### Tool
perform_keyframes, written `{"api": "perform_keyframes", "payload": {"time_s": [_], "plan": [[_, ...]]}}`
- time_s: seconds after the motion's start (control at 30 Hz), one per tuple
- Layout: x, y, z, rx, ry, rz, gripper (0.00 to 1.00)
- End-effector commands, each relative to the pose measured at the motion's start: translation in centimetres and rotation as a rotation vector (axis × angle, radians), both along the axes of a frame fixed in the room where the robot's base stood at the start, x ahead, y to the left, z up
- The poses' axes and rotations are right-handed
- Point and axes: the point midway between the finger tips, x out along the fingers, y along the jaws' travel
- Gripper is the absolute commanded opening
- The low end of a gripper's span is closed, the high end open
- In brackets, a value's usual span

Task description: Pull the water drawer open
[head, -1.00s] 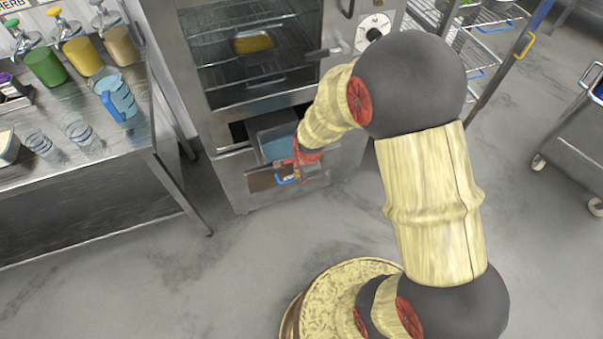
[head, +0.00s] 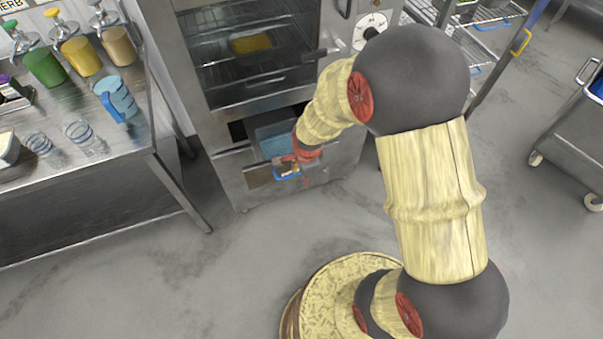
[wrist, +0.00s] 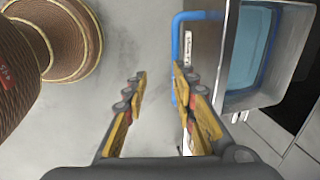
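The water drawer (head: 257,177) is at the bottom of the steel oven, partly pulled out, with blue water (head: 275,146) in its bin. In the wrist view the drawer's bin (wrist: 234,101) is at the right. Its blue handle (wrist: 175,45) sticks out towards my gripper; it also shows in the head view (head: 287,175). My gripper (wrist: 159,78) is open, its fingers apart with floor visible between them. The right finger overlaps the handle, and the handle's outer bar shows just on the inner side of that finger. I cannot tell whether they touch.
The oven (head: 222,97) stands above the drawer. A steel table (head: 150,140) with a blue pitcher (head: 118,100), clear cups (head: 82,135) and several pump jars is at the left. A blue-lined cart (head: 572,135) is at the far right.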

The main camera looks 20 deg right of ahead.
Motion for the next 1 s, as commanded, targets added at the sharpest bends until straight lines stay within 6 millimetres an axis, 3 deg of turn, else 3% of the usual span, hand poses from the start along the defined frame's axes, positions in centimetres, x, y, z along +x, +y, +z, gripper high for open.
{"api": "perform_keyframes", "payload": {"time_s": [1.0], "plan": [[-1.1, 0.0, 6.7, 0.000, -0.004, 0.000, 0.27]]}}
